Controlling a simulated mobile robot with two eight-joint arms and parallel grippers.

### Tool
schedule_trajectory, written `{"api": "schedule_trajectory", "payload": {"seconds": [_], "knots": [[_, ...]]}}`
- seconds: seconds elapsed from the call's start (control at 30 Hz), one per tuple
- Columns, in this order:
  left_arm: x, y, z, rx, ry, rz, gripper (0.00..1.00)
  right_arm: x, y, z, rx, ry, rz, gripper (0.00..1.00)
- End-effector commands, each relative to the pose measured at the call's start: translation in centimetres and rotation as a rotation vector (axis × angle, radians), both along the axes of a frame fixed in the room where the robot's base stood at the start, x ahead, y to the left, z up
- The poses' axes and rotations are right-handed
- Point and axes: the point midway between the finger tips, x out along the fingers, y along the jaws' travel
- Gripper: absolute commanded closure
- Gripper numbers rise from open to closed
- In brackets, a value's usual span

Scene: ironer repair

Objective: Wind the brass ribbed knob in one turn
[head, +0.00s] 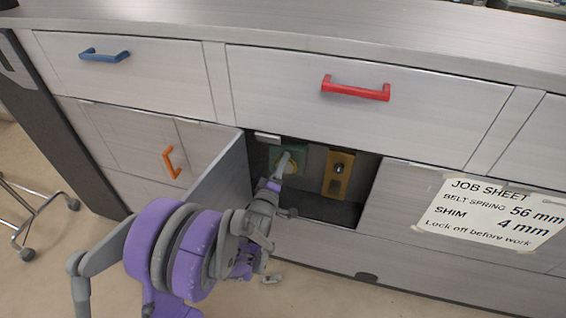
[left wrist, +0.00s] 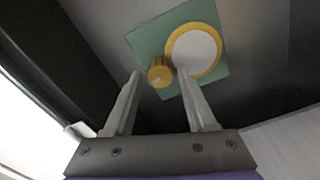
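The brass ribbed knob (left wrist: 160,74) sits on a green plate (left wrist: 146,46), beside a round white dial with a yellow rim (left wrist: 194,51). The green plate also shows in the head view (head: 297,148), inside the open cupboard. My left gripper (left wrist: 160,76) is open, with one fingertip on each side of the knob in the picture. A gap shows on the left of the knob; I cannot tell whether the right finger touches it. In the head view my left gripper (head: 283,165) reaches into the cupboard and covers the knob. My right gripper is not in view.
A yellow plate with a dark round part (head: 338,175) is at the right inside the cupboard. The open cupboard door (head: 222,180) stands close left of my gripper. Drawers with a red handle (head: 355,90) and a blue handle (head: 104,56) are above. A job sheet (head: 490,212) is at the right.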

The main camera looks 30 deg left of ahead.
Motion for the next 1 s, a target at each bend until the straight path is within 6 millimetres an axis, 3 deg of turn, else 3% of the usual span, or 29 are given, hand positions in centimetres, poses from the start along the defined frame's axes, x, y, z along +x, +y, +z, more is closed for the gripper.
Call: {"api": "schedule_trajectory", "payload": {"seconds": [0.17, 0.8, 1.0], "knots": [[-0.3, -0.1, 0.0, -0.001, 0.0, 0.0, 0.44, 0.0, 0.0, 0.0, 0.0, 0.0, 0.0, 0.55], [-6.3, -1.5, 0.0, -0.001, 0.0, 0.0, 0.44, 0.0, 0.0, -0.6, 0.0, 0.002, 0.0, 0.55], [-6.8, -1.6, 0.0, -0.002, 0.0, 0.0, 0.44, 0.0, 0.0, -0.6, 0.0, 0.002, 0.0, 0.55]]}}
